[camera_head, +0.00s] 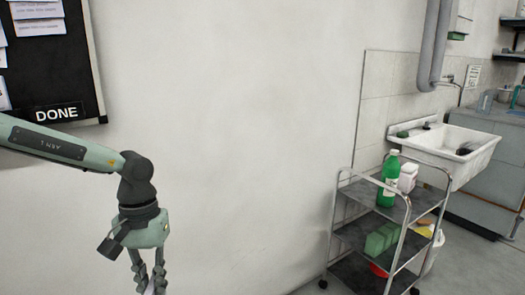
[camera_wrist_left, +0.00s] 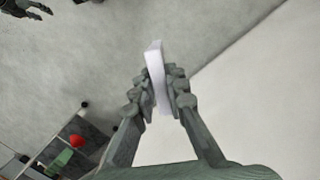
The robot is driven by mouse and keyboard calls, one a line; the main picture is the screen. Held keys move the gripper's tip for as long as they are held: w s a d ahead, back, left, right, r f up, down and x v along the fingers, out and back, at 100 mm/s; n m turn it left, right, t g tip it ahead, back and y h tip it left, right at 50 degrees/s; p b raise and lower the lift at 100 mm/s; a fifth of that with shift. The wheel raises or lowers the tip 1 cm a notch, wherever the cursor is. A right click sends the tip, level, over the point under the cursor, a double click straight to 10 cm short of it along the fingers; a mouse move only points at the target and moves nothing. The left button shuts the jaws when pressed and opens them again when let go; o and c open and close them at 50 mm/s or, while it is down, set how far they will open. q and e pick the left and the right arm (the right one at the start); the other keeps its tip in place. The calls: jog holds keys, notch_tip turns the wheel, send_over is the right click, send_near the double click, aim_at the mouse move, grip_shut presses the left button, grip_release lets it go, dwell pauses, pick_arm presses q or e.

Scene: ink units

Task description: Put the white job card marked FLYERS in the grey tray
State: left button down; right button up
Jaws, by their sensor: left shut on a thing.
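My left gripper (camera_head: 150,284) hangs at the bottom of the head view, in front of the white wall. In the left wrist view my left gripper (camera_wrist_left: 158,88) is shut on a thin white card (camera_wrist_left: 154,62), seen nearly edge-on between the fingers. No writing on it can be read. In the left wrist view, what looks like my right gripper (camera_wrist_left: 26,9) shows at the top left corner, too small to tell its jaws. I cannot make out a grey tray in either view.
A dark board (camera_head: 52,77) marked DONE, with white cards pinned on it, hangs at the left. A metal trolley (camera_head: 352,180) with bottles and green blocks stands at the right, before a white sink (camera_head: 478,158). The wall between is bare.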

pick_arm(q)
jog(key=a+r+n, duration=0.2)
jog(key=a+r, duration=0.1)
jog(key=a, duration=0.6)
jog(key=a+r+n, duration=0.2)
jog(key=a+r, duration=0.1)
jog(key=a, duration=0.7)
jog(key=s+a+f+n+h, duration=0.1)
jog(key=s+a+f+n, duration=0.3)
jog(key=s+a, duration=0.4)
jog(key=shift+s+f, duration=0.6)
